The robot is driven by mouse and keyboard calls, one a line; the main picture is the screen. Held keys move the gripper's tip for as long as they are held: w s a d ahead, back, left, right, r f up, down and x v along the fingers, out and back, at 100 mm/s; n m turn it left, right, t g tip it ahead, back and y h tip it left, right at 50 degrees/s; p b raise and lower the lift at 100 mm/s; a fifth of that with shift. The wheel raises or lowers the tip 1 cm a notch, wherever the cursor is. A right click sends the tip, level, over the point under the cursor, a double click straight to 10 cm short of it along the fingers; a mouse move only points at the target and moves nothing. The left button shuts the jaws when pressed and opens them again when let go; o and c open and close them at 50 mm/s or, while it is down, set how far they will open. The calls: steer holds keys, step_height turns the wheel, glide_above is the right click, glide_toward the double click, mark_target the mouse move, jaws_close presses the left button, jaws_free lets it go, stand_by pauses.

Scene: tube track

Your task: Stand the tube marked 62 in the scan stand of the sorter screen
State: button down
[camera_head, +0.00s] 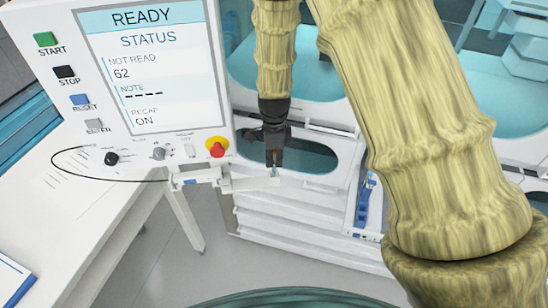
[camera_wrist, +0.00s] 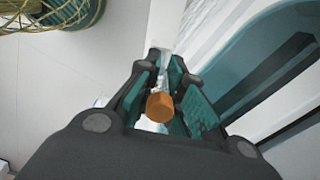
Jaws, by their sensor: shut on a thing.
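The sorter screen (camera_head: 150,70) fills the upper left of the head view. It reads READY, STATUS, NOT READ 62, NOTE with dashes, RECAP ON. My gripper (camera_head: 274,160) points down to the right of the screen's lower edge. It is shut on a tube with an orange cap (camera_wrist: 160,107), seen end-on between the teal pads in the wrist view. The tube's number cannot be read. A white bracket (camera_head: 200,174) with a blue part juts out below the screen, left of my gripper, and looks like the scan stand. The fingers hide most of the tube.
A red and yellow knob (camera_head: 217,147) sits at the screen panel's lower right, near my gripper. A black cable (camera_head: 75,160) loops left over the white table (camera_head: 110,210). A white machine frame (camera_head: 300,215) with a blue-fitted rack (camera_head: 367,200) stands below and right.

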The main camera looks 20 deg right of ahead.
steer(key=shift+f+b, duration=0.35)
steer(key=shift+f, duration=0.9)
stand_by(0.6)
steer(key=c, duration=1.5)
jaws_free()
steer(key=shift+o, duration=0.2)
steer(key=shift+r, duration=0.15)
step_height(320, 180, up, 12)
steer(key=shift+f, duration=0.1)
